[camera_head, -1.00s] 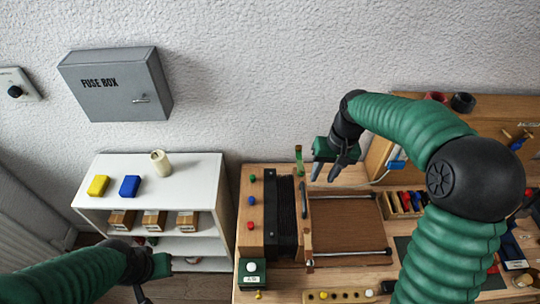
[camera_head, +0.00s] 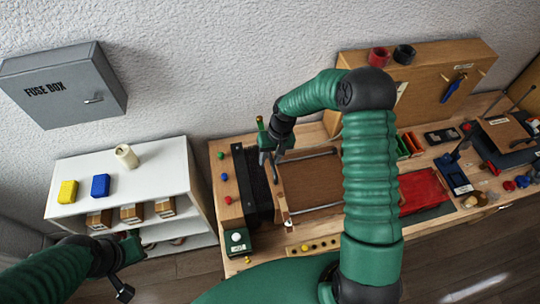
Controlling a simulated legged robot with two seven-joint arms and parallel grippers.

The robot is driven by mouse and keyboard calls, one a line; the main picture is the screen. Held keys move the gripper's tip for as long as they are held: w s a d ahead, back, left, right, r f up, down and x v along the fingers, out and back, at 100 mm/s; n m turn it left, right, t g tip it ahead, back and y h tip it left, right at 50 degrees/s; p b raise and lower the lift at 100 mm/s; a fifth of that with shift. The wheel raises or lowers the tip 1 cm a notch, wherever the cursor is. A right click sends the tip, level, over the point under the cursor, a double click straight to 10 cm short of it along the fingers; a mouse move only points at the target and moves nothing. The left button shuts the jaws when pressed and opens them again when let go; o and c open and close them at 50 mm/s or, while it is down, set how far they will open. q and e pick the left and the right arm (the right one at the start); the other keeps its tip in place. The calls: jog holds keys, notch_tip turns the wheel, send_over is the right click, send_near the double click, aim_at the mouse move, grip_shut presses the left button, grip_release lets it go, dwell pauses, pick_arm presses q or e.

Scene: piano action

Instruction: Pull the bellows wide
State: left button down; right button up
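The folds look close together. My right gripper (camera_head: 269,170) points down at the far part of the end board, by the dark handle. Its fingers overlap the handle; whether they grip it I cannot tell. My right arm covers part of the bench to the right. My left gripper (camera_head: 127,274) is low at the left, away from the bellows, its fingers partly unclear.
A flat wooden bed (camera_head: 312,183) with metal rails lies right of the end board, with free room on it. A green box with a white button (camera_head: 238,241) sits at the near left. A white shelf (camera_head: 150,158) stands left, below a grey fuse box (camera_head: 66,86).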

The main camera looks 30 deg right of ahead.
jog(key=shift+s, duration=0.35)
jog(key=shift+s+r, duration=0.1)
jog(key=shift+s, duration=0.1)
jog(key=shift+s+d, duration=0.1)
jog(key=shift+d, duration=0.5)
jog(key=shift+c, duration=0.9)
jog(key=shift+w+d+f, duration=0.4)
jog(key=c, duration=0.5)
grip_shut()
jog(key=shift+a+r, duration=0.1)
jog(key=shift+a, duration=0.3)
jog(key=shift+w+a, duration=0.1)
jog(key=shift+a, duration=0.1)
pick_arm(q)
jog(key=shift+s+d+r, duration=0.15)
jog(key=shift+d, duration=0.25)
pick_arm(e)
jog(key=shift+d, duration=0.1)
